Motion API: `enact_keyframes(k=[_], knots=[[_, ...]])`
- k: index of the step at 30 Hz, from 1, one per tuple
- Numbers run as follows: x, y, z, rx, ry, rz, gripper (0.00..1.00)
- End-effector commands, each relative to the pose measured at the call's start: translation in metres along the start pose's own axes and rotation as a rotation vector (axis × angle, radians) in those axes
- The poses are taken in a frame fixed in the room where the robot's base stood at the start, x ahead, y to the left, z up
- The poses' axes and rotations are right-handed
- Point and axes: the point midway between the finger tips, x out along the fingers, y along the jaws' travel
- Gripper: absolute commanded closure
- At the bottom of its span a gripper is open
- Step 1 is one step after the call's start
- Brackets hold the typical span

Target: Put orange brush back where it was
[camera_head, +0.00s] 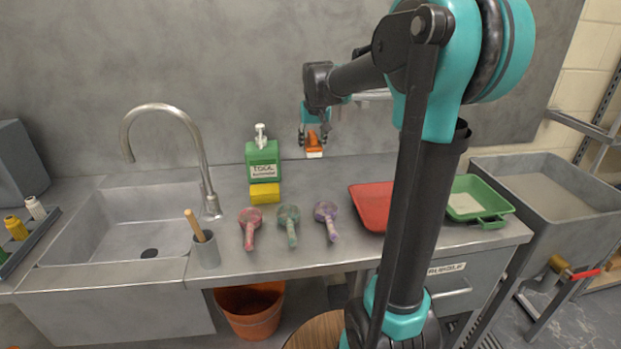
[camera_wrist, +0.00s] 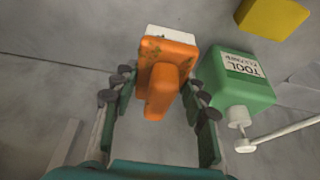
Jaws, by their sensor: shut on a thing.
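The orange brush (camera_head: 314,141) hangs from my gripper (camera_head: 314,132), with its pale bristles pointing down, at the back of the counter against the grey wall. In the wrist view the brush (camera_wrist: 166,72) is between the two fingers of my gripper (camera_wrist: 160,90), its handle toward the palm and its white bristles away. My gripper is shut on it. Whether the bristles touch the counter I cannot tell. Three round-headed tools lie in a row on the counter: one pink (camera_head: 250,224), one green (camera_head: 289,221) and one purple (camera_head: 327,216).
A green soap bottle (camera_head: 263,162) stands left of the brush, with a yellow sponge (camera_head: 265,193) in front. A red tray (camera_head: 371,205) lies to the right, and a green tray (camera_head: 479,202) beyond my arm. A sink (camera_head: 119,228) with a curved tap (camera_head: 193,135) is left.

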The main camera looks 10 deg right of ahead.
Motion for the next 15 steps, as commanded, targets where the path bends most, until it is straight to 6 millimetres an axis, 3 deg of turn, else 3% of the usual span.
enact_keyframes(k=[9,15], knots=[[0.068,0.000,0.028,0.000,0.000,0.000,0.83],[0.086,0.000,0.035,0.000,0.000,0.000,0.83]])
